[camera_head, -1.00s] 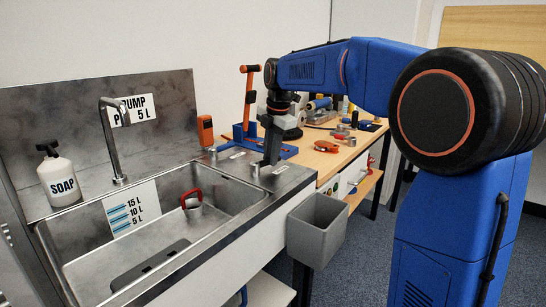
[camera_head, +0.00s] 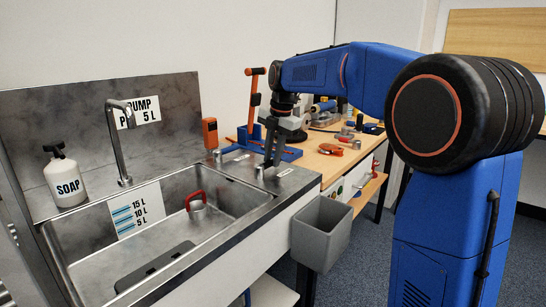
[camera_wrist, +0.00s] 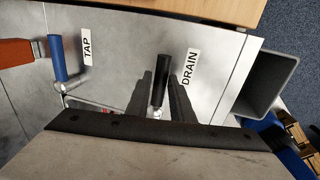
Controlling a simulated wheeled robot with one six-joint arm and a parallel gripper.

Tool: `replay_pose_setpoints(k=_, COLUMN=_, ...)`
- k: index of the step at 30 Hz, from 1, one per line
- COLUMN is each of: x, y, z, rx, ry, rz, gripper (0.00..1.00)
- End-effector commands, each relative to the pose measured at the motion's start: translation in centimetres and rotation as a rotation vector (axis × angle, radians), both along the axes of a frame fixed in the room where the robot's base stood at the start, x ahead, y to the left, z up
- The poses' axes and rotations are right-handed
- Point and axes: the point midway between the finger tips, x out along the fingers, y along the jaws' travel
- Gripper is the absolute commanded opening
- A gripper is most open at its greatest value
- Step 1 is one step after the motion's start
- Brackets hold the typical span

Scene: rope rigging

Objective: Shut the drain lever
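The drain lever (camera_wrist: 161,80) has a black handle and stands by the DRAIN label (camera_wrist: 189,69) on the metal counter in the wrist view. The two dark fingers of my gripper (camera_wrist: 161,98) are open, one on each side of the handle. Narrow gaps seem to show; I cannot tell whether either finger touches it. In the head view my gripper (camera_head: 272,160) points down at the counter's right end and hides most of the lever.
A blue tap lever (camera_wrist: 57,58) stands left of the drain lever, beside an orange object (camera_wrist: 15,52). The sink (camera_head: 190,240) holds a red-handled piece (camera_head: 196,199). A grey bin (camera_head: 321,233) hangs at the counter's edge. A cluttered workbench (camera_head: 325,165) lies beyond.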

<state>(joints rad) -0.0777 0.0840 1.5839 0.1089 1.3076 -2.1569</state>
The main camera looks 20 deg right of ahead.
Motion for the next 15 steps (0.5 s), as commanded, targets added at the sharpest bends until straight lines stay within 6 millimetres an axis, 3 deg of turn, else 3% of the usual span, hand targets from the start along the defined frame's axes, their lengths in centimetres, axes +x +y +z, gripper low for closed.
replay_pose_setpoints(k=11, x=0.0, y=0.0, z=0.1, rx=0.000, ry=0.000, rz=-0.001, gripper=0.36)
replay_pose_setpoints(k=15, x=-0.2, y=-0.1, z=1.1, rx=-0.001, ry=0.000, rz=-0.001, gripper=0.36)
